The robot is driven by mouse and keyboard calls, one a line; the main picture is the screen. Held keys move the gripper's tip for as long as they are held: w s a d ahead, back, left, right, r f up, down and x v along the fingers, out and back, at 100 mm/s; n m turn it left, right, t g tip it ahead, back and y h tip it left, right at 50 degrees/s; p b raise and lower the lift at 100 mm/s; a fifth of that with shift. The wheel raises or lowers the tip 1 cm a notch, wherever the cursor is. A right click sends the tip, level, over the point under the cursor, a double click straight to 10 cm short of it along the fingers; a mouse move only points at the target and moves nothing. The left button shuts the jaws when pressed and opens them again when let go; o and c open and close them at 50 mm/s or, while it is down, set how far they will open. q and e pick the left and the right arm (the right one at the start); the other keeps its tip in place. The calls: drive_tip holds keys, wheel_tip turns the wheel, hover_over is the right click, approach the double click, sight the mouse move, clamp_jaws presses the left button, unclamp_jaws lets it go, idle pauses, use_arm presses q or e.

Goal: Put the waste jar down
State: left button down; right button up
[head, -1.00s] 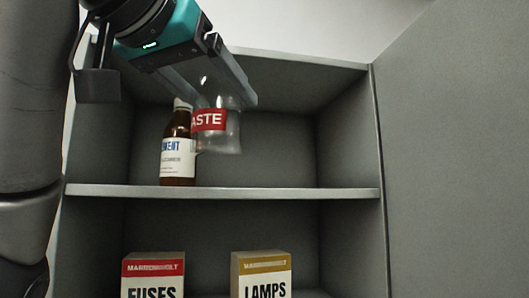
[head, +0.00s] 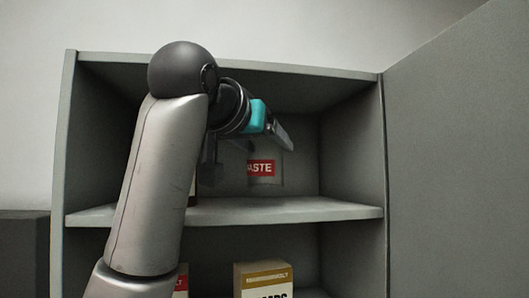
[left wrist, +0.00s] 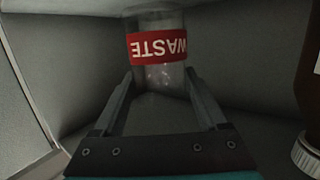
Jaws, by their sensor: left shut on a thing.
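The waste jar (head: 262,168) is clear with a red label and is inside the upper compartment of the grey cabinet, right of the middle. My left gripper (head: 272,146) reaches in from the left and is shut on the jar. In the left wrist view the jar (left wrist: 155,48) sits upside down in the picture, between the two fingertips (left wrist: 158,78). The jar's base appears close to the upper shelf (head: 290,210), but I cannot tell whether it touches. My right gripper is not in view.
A brown bottle (head: 193,190) stands left of the jar, mostly hidden by my arm; it shows at the right edge of the left wrist view (left wrist: 313,75). Boxes labelled lamps (head: 264,280) and fuses (head: 182,282) are below. The shelf right of the jar is clear.

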sight(258, 157)
use_arm(q)
wheel_tip(258, 157, down, 2)
drive_tip(key=shift+f, duration=0.2)
drive_tip(key=shift+f, duration=0.15)
drive_tip(key=shift+f, duration=0.15)
unclamp_jaws()
